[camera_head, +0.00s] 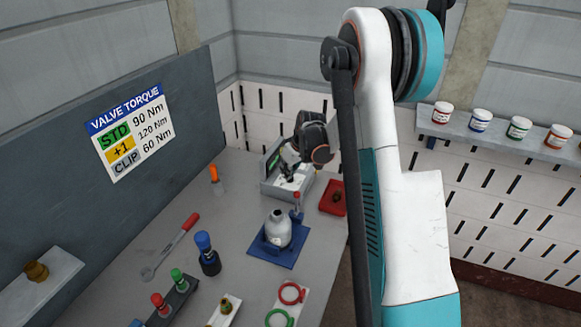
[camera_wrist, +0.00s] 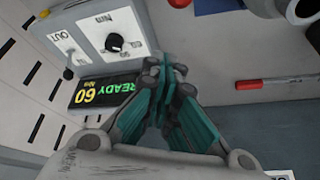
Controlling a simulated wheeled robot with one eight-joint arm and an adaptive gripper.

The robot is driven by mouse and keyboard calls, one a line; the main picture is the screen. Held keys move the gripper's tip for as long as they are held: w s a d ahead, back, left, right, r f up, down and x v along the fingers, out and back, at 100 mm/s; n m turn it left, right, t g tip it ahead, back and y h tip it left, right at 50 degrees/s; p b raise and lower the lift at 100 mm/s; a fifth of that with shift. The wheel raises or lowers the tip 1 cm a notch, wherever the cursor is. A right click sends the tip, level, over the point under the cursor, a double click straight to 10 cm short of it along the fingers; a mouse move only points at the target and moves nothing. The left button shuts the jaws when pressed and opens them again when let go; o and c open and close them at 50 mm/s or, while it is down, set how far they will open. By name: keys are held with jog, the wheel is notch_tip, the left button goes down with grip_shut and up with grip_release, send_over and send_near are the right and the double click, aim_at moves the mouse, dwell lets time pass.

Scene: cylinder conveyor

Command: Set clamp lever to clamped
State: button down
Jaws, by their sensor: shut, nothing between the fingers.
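The clamp lever (camera_head: 296,200) has a red tip and stands upright at the back edge of the blue base (camera_head: 262,250). A white cylinder with a narrow neck (camera_head: 277,230) sits on that base. My gripper (camera_head: 287,174) is over the grey box behind the base, apart from the lever. In the wrist view my gripper's teal fingers (camera_wrist: 168,68) are shut and empty, beside the box's black knob (camera_wrist: 114,42). A red tip (camera_wrist: 180,3), probably the lever's, shows at the top edge there.
The grey box has a display (camera_wrist: 105,93) reading READY 60 Nm. A red tray (camera_head: 333,197) lies right of the base. Bare table shows left of the base.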

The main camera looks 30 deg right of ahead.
aim_at(297, 203)
jog(key=shift+s+d+f, duration=0.1)
jog(key=shift+s+f, duration=0.3)
jog(key=shift+f, duration=0.3)
jog(key=shift+s+f, duration=0.4)
jog(key=shift+f, duration=0.25)
jog(key=shift+s+d+f, duration=0.1)
jog(key=shift+s+f, duration=0.3)
jog(key=shift+f, duration=0.3)
jog(key=shift+s+r, duration=0.1)
